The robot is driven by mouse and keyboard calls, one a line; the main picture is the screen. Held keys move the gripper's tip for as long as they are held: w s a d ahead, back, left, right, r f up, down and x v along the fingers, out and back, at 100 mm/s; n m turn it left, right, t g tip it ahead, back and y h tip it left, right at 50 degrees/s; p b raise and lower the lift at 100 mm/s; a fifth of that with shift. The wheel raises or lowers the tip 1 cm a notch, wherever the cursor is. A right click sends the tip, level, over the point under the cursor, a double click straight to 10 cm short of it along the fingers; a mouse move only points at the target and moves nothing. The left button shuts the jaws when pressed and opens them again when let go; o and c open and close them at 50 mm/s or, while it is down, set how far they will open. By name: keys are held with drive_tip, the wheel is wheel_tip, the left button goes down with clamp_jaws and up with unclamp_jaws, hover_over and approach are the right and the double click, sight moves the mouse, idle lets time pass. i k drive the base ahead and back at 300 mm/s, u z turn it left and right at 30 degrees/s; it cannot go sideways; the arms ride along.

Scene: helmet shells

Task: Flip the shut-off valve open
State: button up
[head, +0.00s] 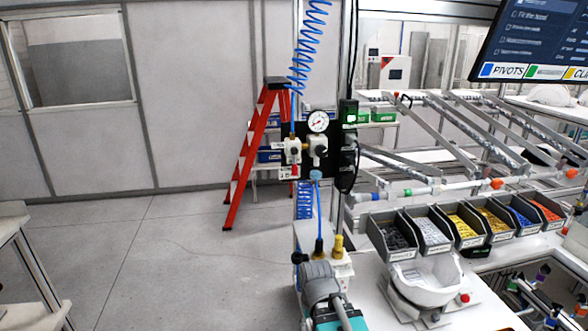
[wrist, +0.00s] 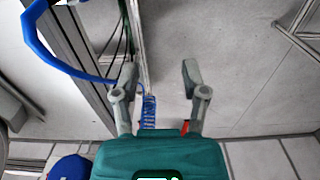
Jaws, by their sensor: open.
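The pneumatic panel (head: 328,160) stands upright on a post in the middle of the head view. It carries a round white gauge (head: 318,121) and small pale valve bodies. A small red part (head: 295,171) shows at the panel's lower left, probably the shut-off valve's handle; its exact position is too small to tell. My gripper (wrist: 160,85) shows in the wrist view with its two grey fingers wide apart and nothing held between them. A blue coiled hose (wrist: 149,111) appears beyond the fingers, near the left one. I cannot make out the valve in the wrist view.
A red stepladder (head: 255,150) stands behind the panel. Blue coiled hose (head: 308,45) hangs above it. Parts bins (head: 395,232) and a white helmet shell (head: 426,280) are on the bench at right. The floor (head: 170,250) left of the panel is clear.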

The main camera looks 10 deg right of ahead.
sight(294, 149)
drive_tip(key=u, duration=0.15)
drive_tip(key=k, duration=1.1)
drive_tip(key=z, duration=0.1)
drive_tip(key=i, duration=0.5)
drive_tip(key=z, duration=0.05)
